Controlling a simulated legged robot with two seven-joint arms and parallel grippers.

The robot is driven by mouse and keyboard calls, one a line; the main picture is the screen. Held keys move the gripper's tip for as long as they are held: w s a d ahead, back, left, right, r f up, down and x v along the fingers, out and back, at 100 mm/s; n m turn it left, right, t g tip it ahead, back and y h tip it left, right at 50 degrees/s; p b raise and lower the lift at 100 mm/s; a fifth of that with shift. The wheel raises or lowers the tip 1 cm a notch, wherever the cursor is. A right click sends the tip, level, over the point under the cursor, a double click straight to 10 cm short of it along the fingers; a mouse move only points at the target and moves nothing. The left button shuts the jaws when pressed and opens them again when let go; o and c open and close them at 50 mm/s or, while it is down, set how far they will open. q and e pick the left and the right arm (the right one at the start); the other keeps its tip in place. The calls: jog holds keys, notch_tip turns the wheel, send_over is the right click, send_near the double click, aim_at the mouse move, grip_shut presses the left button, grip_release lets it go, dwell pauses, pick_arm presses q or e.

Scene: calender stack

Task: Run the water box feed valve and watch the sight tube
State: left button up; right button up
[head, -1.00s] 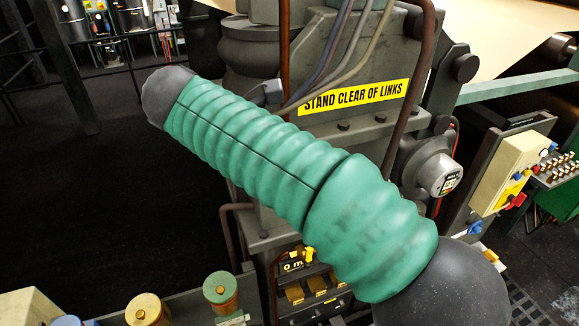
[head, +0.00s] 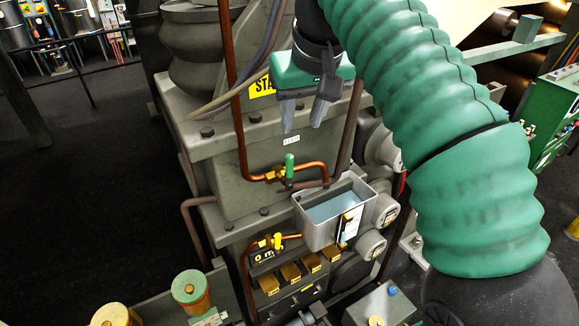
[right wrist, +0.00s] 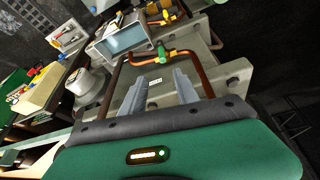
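The grey water box (head: 300,218) is open-topped, with pale blue water inside. It also shows in the right wrist view (right wrist: 123,40). A valve with an upright green handle (head: 290,163) sits on the copper pipe to its upper left; the handle also shows in the right wrist view (right wrist: 162,50). A narrow upright gauge strip (head: 347,226), perhaps the sight tube, is on the box's front; its level is too small to read. My right gripper (head: 302,127) is open and empty, above the green handle and apart from it. My left gripper is not in view.
A second valve with a yellow handle (head: 277,241) sits lower left, above several brass blocks (head: 291,272). Copper pipes (head: 240,125) run close to the gripper. Capped cylinders (head: 192,289) stand at the front left. Dark floor at left is clear.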

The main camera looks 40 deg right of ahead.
jog(key=p, duration=0.1)
send_over(288, 164)
jog(key=f, duration=0.8)
jog(key=shift+s+a+f, duration=0.1)
jog(key=shift+s+f, duration=0.2)
jog(key=shift+s, duration=0.1)
jog(key=p+x, duration=0.1)
jog(key=x, duration=0.5)
jog(key=shift+f, duration=0.3)
jog(key=shift+w+d+f, duration=0.1)
jog(key=shift+d+f, duration=0.35)
jog(key=shift+d, duration=0.05)
jog(key=shift+a+r, duration=0.1)
jog(key=shift+a, duration=0.2)
grip_shut()
